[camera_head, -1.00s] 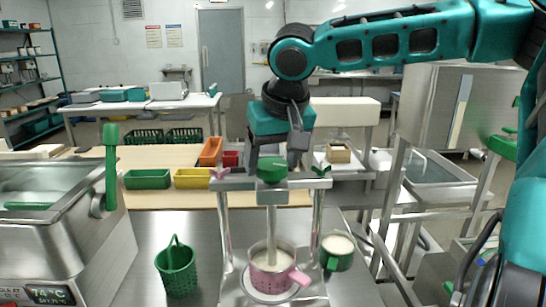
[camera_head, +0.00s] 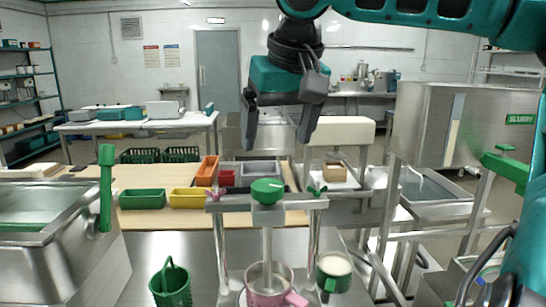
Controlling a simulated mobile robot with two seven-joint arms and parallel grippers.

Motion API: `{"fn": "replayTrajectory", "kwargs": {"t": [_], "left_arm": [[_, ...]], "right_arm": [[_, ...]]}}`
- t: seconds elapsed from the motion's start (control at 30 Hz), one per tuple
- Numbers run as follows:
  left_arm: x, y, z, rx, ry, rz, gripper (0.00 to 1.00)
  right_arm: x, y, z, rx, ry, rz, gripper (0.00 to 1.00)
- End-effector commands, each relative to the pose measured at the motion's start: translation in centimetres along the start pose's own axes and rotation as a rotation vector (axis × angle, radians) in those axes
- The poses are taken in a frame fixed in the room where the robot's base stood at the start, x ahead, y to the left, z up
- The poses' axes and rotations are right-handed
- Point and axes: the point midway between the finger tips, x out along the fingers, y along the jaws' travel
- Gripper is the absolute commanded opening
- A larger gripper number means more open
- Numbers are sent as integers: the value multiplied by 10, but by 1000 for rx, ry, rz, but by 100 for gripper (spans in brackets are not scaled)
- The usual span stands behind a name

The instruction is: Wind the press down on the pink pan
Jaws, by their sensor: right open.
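The press is a metal frame (camera_head: 221,245) with two posts and a crossbar. A green knob (camera_head: 267,191) tops its central metal screw (camera_head: 267,232), which runs down into the pink pan (camera_head: 270,286). The pan stands between the posts, with its pink handle toward the lower right; its bottom is cut off by the picture edge. The screw's lower end is hidden inside the pan. My right gripper (camera_head: 278,143) hangs above the knob, fingers pointing down and spread apart, with nothing between them. My left gripper is not in view.
A green pan with pale contents (camera_head: 334,271) stands right of the press, and a green basket (camera_head: 171,284) stands left. A steel vat with a green lever (camera_head: 106,188) is at far left. Green, yellow and orange bins (camera_head: 207,171) sit behind.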

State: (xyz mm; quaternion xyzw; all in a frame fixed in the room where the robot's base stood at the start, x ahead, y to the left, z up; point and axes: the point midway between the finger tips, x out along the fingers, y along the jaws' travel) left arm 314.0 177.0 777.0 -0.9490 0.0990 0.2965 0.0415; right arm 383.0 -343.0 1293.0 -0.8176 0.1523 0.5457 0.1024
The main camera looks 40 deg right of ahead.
Motion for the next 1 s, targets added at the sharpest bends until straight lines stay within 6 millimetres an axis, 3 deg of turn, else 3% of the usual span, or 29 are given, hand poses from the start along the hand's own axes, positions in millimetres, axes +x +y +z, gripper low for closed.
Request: {"fn": "replayTrajectory", "kwargs": {"t": [0.23,1.0], "left_arm": [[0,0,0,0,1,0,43],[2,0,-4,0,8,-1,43]], "right_arm": [[-24,0,0,-1,1,0,88],[-24,0,0,-1,-1,1,88]]}}
